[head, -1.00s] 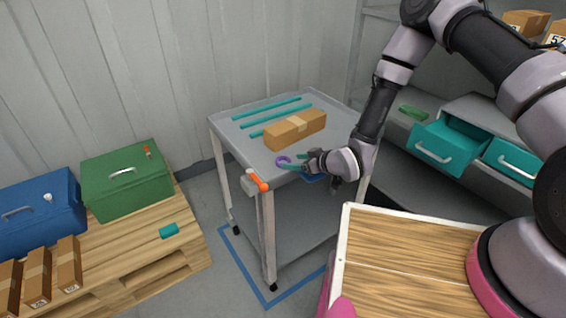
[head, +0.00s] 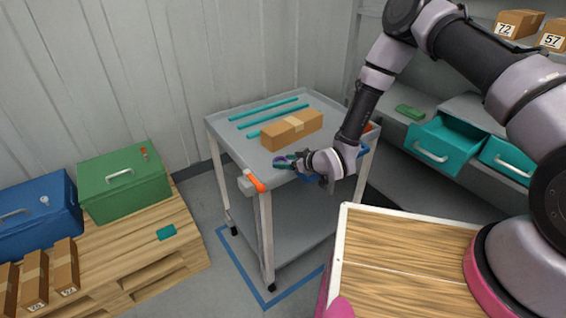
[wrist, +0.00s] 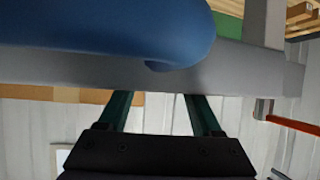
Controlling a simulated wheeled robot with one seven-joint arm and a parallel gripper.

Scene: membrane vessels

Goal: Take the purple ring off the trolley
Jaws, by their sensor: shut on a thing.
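The purple ring (head: 279,160) is at the near edge of the grey trolley (head: 225,122), small in the head view. My gripper (head: 284,163) reaches in from the right, low over this edge, with its dark green fingers at the ring. It is shut on the ring, which still looks level with the trolley top; I cannot tell whether it touches it. In the wrist view the fingers (wrist: 160,110) run behind a grey bar and their tips are hidden. A large blue thing (wrist: 110,30) close to the camera covers the upper part, and the ring does not show there.
A cardboard box (head: 292,130) and several teal strips (head: 268,111) lie on the trolley. An orange-ended handle (head: 256,182) sticks out at its near left corner. Open teal drawers (head: 440,147) stand to the right. A wood-topped surface (head: 400,260) is in front.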

